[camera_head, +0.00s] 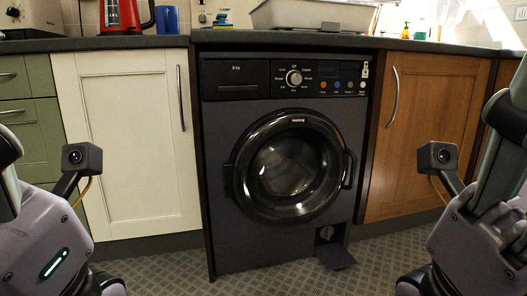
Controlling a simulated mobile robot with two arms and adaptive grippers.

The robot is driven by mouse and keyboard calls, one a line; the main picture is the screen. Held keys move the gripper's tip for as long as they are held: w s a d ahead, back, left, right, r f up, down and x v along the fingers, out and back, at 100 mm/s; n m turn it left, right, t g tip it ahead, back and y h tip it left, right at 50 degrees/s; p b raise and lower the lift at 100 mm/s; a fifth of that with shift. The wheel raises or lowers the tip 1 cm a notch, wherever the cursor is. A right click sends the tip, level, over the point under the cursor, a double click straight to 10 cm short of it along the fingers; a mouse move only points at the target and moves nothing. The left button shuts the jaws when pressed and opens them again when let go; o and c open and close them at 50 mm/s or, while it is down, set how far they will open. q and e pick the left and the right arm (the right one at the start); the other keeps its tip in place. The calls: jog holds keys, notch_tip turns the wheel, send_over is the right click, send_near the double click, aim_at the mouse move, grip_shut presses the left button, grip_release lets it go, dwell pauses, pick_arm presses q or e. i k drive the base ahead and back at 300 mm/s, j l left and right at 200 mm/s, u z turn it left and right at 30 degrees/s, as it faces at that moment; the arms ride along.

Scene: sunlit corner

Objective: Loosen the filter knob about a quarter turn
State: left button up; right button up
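The filter knob (326,232) is a small round grey knob in a square recess at the lower right of the dark washing machine (232,225). Its flap (337,257) hangs open below it, just above the floor. The knob is small here, and I cannot read its exact angle. My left arm stands at the left edge and my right arm at the right edge, both well apart from the knob. The fingers of both grippers are outside the picture, so I cannot see what they hold.
The washer's round door (290,168) is shut. A cream cabinet (128,140) stands on the left and a wooden one (428,120) on the right. The worktop (130,42) carries a red kettle (122,15) and a pale basin (312,16). The floor (250,284) before the washer looks clear.

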aim_at(326, 232)
jog(key=i+j+z, duration=0.1)
jog(key=i+j, duration=0.2)
jog(key=i, duration=0.25)
jog(key=i+j, duration=0.3)
jog(key=i, duration=0.25)
jog(key=i+j+z, duration=0.15)
jog(key=i+j, duration=0.2)
jog(key=i, duration=0.2)
